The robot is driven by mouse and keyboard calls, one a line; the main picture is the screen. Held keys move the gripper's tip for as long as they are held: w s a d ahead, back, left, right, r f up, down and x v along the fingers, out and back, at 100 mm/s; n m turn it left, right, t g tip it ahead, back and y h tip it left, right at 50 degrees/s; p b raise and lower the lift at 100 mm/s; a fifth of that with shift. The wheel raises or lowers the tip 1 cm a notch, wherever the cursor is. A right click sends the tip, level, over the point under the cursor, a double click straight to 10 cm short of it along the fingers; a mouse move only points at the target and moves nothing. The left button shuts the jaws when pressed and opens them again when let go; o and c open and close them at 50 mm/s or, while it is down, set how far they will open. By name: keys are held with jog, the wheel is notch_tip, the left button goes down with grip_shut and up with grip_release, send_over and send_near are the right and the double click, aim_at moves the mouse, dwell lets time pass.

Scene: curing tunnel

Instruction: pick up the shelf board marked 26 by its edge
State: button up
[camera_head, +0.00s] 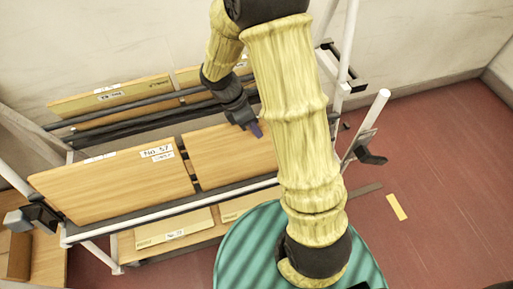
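I cannot read a 26 on any board from here. A wooden board (110,190) at the left of the rack's front level has a label that looks like No. 57. Beside it to the right lies a second wooden board (222,160), its right part hidden behind my arm and no label seen on it. My gripper (256,131) points down at the upper edge of this second board. Its fingers are small and partly hidden, so I cannot tell whether they are open, shut or touching the board.
A white and grey tubular rack (170,211) carries the boards. More boards stand at the back (125,97) and on a lower level (162,229), with labels too small to read surely. A yellow strip (397,207) lies on the red floor, which is mostly clear at right.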

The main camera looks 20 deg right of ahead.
grip_shut()
dwell(1.1)
